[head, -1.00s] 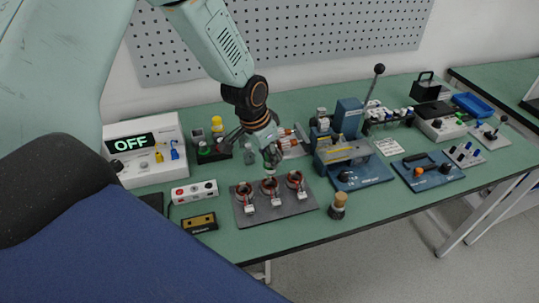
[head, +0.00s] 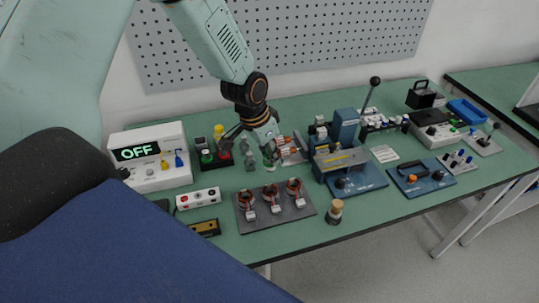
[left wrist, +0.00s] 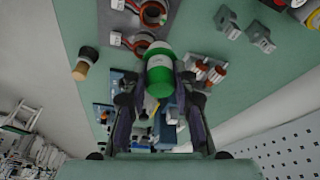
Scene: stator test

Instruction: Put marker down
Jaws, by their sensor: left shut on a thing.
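My left gripper (head: 268,158) is shut on the marker, a short thick cylinder with a green body and a pale band. The marker (left wrist: 161,76) shows between the fingers in the left wrist view. In the head view the marker is mostly hidden by the fingers, with a little green showing at their tips. The gripper is above the table (head: 300,243), behind the dark plate (head: 240,222) with three copper-wound stators (head: 271,194). A dark holder (head: 216,165) with green and red items stands to its left. My right gripper is not in view.
A white instrument (head: 150,176) reading OFF stands at left. Grey parts (head: 250,158) stand close left of the gripper. A blue lever press (head: 346,125) stands to its right. Bare green table lies between holder and plate.

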